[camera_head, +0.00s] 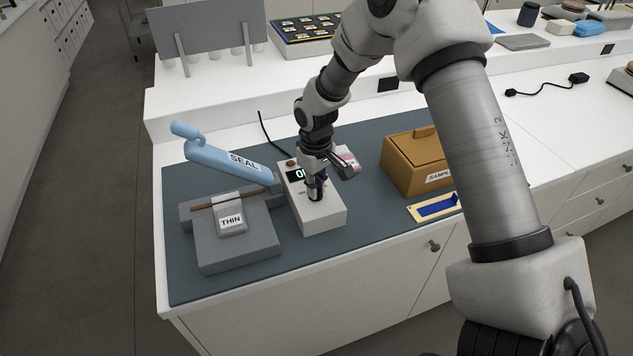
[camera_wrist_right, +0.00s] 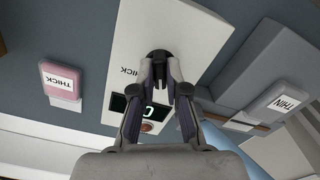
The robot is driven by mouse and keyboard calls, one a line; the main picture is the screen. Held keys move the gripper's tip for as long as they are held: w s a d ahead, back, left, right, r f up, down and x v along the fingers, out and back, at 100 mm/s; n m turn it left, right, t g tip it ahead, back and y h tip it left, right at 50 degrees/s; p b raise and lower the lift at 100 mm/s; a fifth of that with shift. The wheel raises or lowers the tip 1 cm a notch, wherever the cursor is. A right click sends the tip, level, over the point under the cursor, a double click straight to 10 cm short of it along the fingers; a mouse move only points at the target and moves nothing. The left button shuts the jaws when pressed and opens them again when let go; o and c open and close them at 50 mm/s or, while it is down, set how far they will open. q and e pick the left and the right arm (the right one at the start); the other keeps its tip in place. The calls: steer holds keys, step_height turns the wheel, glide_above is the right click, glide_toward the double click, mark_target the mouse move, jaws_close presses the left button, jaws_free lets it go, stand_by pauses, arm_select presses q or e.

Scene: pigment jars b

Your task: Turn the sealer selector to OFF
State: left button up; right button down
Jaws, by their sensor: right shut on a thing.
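The white sealer control box (camera_head: 322,217) stands on the dark mat, and also shows in the wrist view (camera_wrist_right: 196,40). My right gripper (camera_head: 315,190) reaches down over its top. In the wrist view its fingertips (camera_wrist_right: 160,78) are shut on the dark selector knob (camera_wrist_right: 159,55). The pointer's direction is hidden by the fingers. A THICK label (camera_wrist_right: 130,71) is printed beside the knob. My left gripper is not in view.
Left of the box stands the grey sealer (camera_head: 238,248) with its blue SEAL lever (camera_head: 215,155) raised and a THIN pouch (camera_head: 230,227) on it. A pink THICK packet (camera_wrist_right: 58,77) lies beyond the box. A brown box (camera_head: 405,160) and a framed blue strip (camera_head: 434,208) are right.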

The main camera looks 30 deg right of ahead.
steer(key=n, duration=0.2)
steer(key=shift+n+p, duration=0.3)
steer(key=shift+p, duration=0.1)
steer(key=shift+n+p, duration=0.3)
steer(key=shift+n, duration=0.9)
steer(key=shift+f+n, duration=0.1)
steer(key=shift+n, duration=0.2)
steer(key=c, duration=1.2)
jaws_free()
steer(key=shift+w+a, duration=0.15)
steer(key=shift+w, duration=0.05)
steer(key=shift+r, duration=0.25)
step_height(320, 180, up, 11)
steer(key=shift+r, duration=0.2)
